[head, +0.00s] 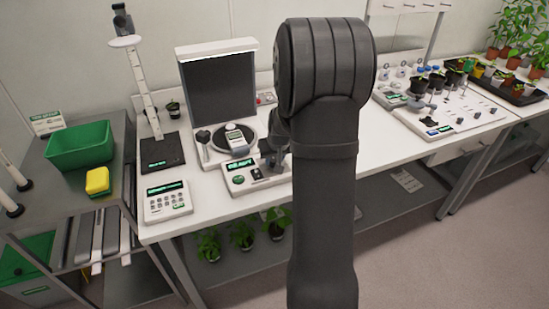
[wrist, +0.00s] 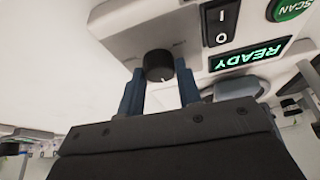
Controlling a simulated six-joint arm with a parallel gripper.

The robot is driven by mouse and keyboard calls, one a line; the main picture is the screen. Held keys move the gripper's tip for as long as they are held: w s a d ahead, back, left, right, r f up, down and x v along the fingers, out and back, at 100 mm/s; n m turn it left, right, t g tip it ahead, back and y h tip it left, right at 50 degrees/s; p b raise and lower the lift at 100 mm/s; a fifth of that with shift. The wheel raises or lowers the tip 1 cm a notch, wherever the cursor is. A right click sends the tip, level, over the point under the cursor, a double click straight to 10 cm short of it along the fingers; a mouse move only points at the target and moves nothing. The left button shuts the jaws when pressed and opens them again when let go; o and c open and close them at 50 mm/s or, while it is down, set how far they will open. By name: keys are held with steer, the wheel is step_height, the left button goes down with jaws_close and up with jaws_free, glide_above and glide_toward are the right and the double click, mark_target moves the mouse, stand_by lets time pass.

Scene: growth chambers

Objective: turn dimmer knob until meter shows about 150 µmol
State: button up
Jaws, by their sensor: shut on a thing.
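The black dimmer knob (wrist: 158,66) is on the front of a white control box (wrist: 135,22) in the wrist view. A white pointer mark shows on the knob. My gripper (wrist: 160,85) has its two blue-grey fingers on either side of the knob, shut on it. In the head view the control box (head: 238,192) stands near the table's front edge, and my arm hides part of that area. A handheld meter (head: 237,140) with a small screen rests on the round dark plate behind the box. Its reading is too small to make out.
The box has a lit READY display (wrist: 250,56), a rocker switch (wrist: 220,20) and a green SCAN button (wrist: 290,8). A keypad device (head: 167,202) stands to the left. A green bin (head: 80,147) and yellow sponge (head: 97,181) are on the grey cart.

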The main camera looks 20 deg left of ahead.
steer(key=shift+n+g+y, duration=0.3)
steer(key=shift+n+g, duration=0.1)
steer(key=shift+n, duration=0.7)
steer(key=o, duration=1)
steer(key=shift+c, duration=0.2)
steer(key=v, duration=1.7)
steer(key=shift+d+r, duration=0.15)
steer(key=shift+d, duration=0.05)
